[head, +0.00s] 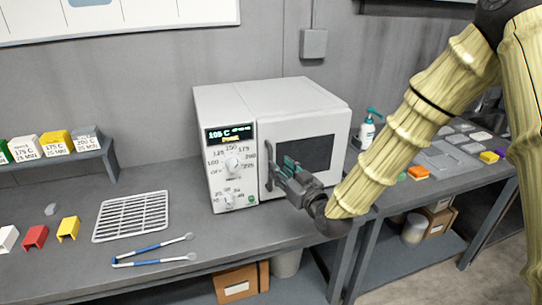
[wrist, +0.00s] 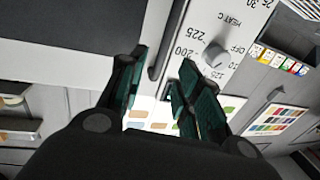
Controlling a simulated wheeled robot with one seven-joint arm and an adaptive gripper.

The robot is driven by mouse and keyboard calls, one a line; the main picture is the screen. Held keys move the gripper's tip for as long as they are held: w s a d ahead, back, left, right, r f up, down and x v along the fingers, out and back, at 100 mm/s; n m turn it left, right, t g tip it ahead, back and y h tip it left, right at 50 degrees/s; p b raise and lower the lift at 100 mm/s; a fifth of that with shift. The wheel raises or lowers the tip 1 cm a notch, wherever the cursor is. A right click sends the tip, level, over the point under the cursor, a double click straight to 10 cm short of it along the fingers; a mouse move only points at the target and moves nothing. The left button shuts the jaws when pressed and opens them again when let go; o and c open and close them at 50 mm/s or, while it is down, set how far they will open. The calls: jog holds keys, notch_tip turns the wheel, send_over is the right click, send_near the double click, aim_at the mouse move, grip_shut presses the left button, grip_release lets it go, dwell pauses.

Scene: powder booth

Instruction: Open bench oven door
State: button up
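The bench oven (head: 225,100) is a white box on the grey bench, with a dial panel at its left. Its door (head: 335,125) has a dark window and looks shut. A dark upright handle (head: 269,167) runs along the door's left side. My gripper (head: 281,167) is in front of the door, close beside the handle. In the wrist view my gripper (wrist: 160,65) has its two green-padded fingers apart. The handle (wrist: 165,42) shows in that view, its near end lined up between the fingertips. I cannot tell whether a finger touches it.
A wire rack (head: 132,216) and blue-handled tongs (head: 153,248) lie on the bench at left. Small coloured parts (head: 68,229) and a shelf of label blocks (head: 57,142) are further left. A pump bottle (head: 367,130) stands right of the oven. Bench in front of the oven is clear.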

jog(key=p+x, duration=0.2)
jog(key=x, duration=0.5)
grip_shut()
